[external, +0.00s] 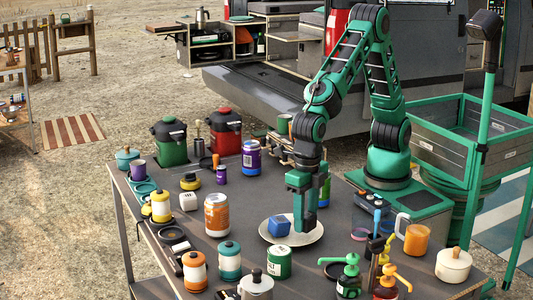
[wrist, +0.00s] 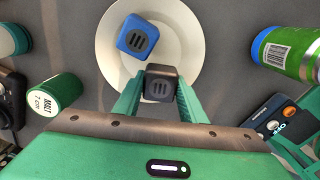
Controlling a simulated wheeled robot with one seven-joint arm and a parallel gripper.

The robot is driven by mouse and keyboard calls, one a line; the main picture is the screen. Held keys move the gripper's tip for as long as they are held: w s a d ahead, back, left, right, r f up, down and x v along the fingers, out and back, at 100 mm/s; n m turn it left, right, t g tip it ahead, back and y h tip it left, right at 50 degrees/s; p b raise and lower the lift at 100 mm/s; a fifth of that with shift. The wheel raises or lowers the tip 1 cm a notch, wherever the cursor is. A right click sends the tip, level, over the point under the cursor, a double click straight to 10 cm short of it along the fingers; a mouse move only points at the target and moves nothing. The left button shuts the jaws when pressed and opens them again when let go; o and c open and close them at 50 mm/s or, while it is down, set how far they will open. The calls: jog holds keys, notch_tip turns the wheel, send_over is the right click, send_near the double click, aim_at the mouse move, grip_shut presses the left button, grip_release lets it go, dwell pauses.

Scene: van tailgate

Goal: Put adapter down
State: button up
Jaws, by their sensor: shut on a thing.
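My gripper (external: 303,215) points straight down over the right part of a white plate (external: 285,241) in the external view. In the wrist view, my green fingers (wrist: 159,82) are shut on a small black cube with slots, the adapter (wrist: 160,90). It is at the near edge of the plate (wrist: 108,45); whether it touches the plate I cannot tell. In the external view the adapter is mostly hidden by the fingers. A blue slotted cube (wrist: 138,37) lies on the plate, just beside the held adapter; it also shows in the external view (external: 279,225).
A green-and-white can (wrist: 55,95) stands left of the gripper in the wrist view. A green and blue can (wrist: 290,48) and a dark device (wrist: 278,117) are at right.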

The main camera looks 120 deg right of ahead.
aim_at(306, 214)
jog(key=shift+f, duration=0.5)
jog(key=o, duration=1.1)
notch_tip(306, 214, up, 13)
jog(key=shift+r, duration=0.1)
